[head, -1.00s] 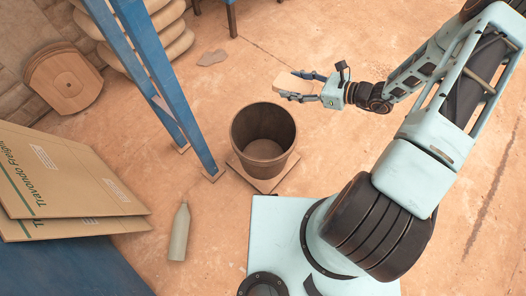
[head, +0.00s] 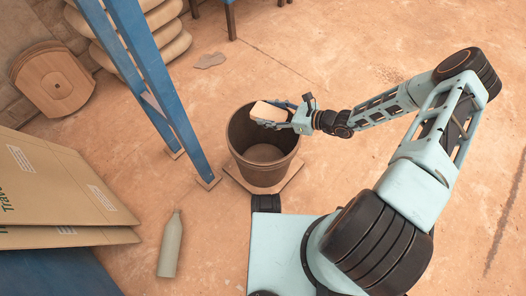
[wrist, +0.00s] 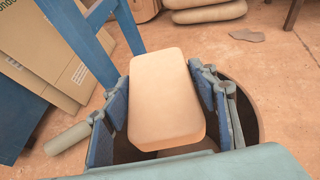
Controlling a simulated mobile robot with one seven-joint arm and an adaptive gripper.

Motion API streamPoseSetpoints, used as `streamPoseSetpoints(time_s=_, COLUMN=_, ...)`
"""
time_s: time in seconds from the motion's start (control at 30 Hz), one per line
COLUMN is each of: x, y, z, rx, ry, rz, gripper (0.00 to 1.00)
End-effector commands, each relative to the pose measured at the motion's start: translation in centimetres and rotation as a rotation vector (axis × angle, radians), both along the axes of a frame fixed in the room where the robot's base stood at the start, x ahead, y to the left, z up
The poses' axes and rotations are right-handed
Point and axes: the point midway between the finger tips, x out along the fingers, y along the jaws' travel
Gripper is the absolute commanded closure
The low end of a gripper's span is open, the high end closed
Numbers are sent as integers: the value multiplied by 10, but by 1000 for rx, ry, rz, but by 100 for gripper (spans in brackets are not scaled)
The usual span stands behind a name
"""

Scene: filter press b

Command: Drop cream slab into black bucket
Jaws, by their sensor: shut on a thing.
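The cream slab (head: 268,111) is a pale rounded block. My gripper (head: 276,115) is shut on it, and in the wrist view the slab (wrist: 168,95) sits between the two blue-padded fingers (wrist: 165,110). In the head view the slab shows over the far part of the opening of the black bucket (head: 262,172), which looks dark brown and stands upright on a flat board. In the wrist view the bucket's dark rim (wrist: 252,105) shows behind and to the right of the fingers. The slab and gripper hide part of the bucket's mouth. The visible bucket floor looks empty.
A blue metal frame leg (head: 200,160) stands close left of the bucket. Stacked sacks (head: 160,35) lie at the back left. The floor behind and right of the bucket is mostly clear.

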Motion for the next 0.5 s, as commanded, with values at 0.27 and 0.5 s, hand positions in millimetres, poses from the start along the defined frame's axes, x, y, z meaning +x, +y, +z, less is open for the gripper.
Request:
streamPoseSetpoints(time_s=0.27, x=0, y=1, z=-36, rx=4, ry=-1, rz=1, gripper=88)
streamPoseSetpoints(time_s=0.5, x=0, y=1, z=-44, rx=3, ry=-2, rz=1, gripper=88)
